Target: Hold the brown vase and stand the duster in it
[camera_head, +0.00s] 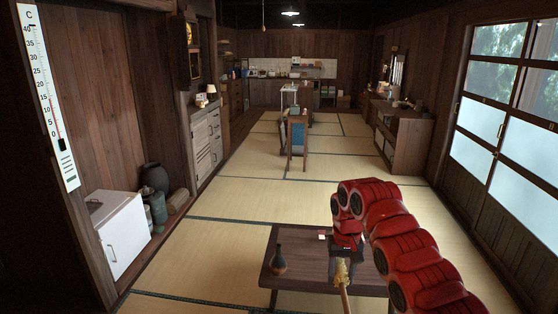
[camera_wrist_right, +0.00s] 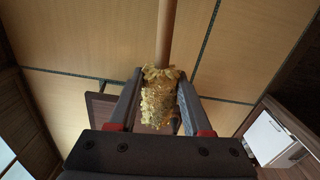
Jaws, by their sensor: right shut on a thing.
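The brown vase (camera_head: 278,262) stands upright on the low dark table, near its left side. It is dark at the neck with a lighter brown body. My right gripper (camera_head: 344,256) is right of the vase, above the table, and shut on the duster. The duster (camera_head: 342,273) has a yellowish, fluffy head and a wooden handle. In the right wrist view the fluffy head (camera_wrist_right: 158,98) lies between the two fingers (camera_wrist_right: 160,92), and the handle runs away from it to the top edge. The duster is apart from the vase. My left gripper is out of view.
A white cabinet (camera_head: 121,232) and dark jars (camera_head: 155,180) stand at the left wall. A narrow wooden stand (camera_head: 298,138) is farther back. The tatami around the table is clear.

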